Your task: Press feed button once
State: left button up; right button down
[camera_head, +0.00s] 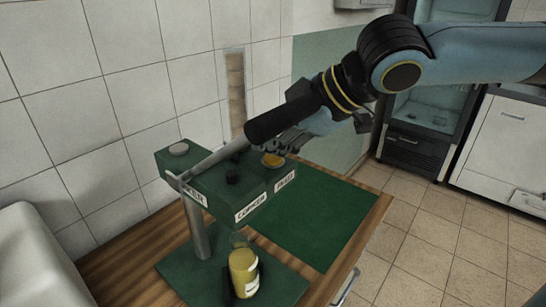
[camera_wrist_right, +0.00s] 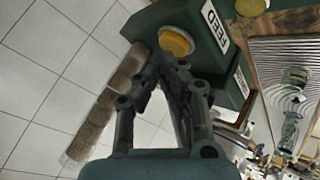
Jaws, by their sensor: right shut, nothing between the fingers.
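In the head view the button (camera_head: 273,160) sits on the right end of the machine's head (camera_head: 225,185). My right gripper (camera_head: 288,142) is shut and empty, just above and beside the button. In the right wrist view its fingertips (camera_wrist_right: 170,66) are close to the button's edge; I cannot tell whether they touch it. My left gripper is out of view.
A lever with a black grip (camera_head: 284,118) crosses in front of my right gripper. A jar with yellow contents (camera_head: 243,272) stands below the machine's head. A green mat (camera_head: 315,220) lies clear on the wooden counter. The tiled wall is behind.

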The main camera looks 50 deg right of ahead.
aim_at(272, 159)
jog(key=shift+f+b, duration=0.5)
jog(key=shift+f, duration=0.05)
dwell(0.6)
jog(key=shift+r, duration=0.1)
jog(key=shift+r+p, duration=0.9)
jog(key=shift+p, duration=0.1)
jog(key=shift+r, duration=0.1)
notch_tip(272, 159, up, 5)
jog(key=p, duration=0.5)
jog(key=shift+s, duration=0.1)
dwell(0.6)
